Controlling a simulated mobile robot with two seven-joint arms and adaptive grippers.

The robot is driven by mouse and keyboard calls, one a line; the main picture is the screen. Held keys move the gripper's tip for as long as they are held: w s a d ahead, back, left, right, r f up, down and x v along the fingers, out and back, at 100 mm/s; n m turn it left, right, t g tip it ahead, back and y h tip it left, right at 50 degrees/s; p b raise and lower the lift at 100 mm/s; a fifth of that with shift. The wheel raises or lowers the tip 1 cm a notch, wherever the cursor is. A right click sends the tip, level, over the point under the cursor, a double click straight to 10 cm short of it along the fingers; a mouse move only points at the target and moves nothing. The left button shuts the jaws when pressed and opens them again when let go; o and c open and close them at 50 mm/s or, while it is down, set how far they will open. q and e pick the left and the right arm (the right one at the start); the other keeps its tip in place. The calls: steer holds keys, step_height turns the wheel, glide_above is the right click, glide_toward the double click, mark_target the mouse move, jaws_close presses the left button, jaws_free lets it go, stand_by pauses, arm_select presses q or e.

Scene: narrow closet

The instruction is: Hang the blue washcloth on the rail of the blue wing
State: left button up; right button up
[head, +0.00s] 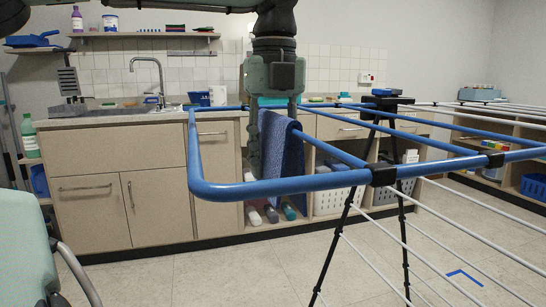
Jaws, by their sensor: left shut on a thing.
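The blue washcloth (286,147) hangs down beneath my left gripper (273,105), near the middle of the head view. The gripper is shut on its upper part and points downward. The cloth is over the blue wing (320,181) of the drying rack, near its left end. A blue rail (335,152) of the wing runs up to the cloth's right edge and is lost behind it. I cannot tell whether the cloth touches or is draped over this rail. My right gripper is not in view.
A counter with a sink (112,108) and cabinets lines the back wall. White baskets (333,200) and bottles (271,213) sit in its lower shelves.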

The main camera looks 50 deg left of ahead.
arm_select(q)
steer(key=o, duration=1.2)
steer(key=shift+r, duration=0.1)
step_height(320, 180, up, 12)
steer(key=shift+w+f, duration=0.1)
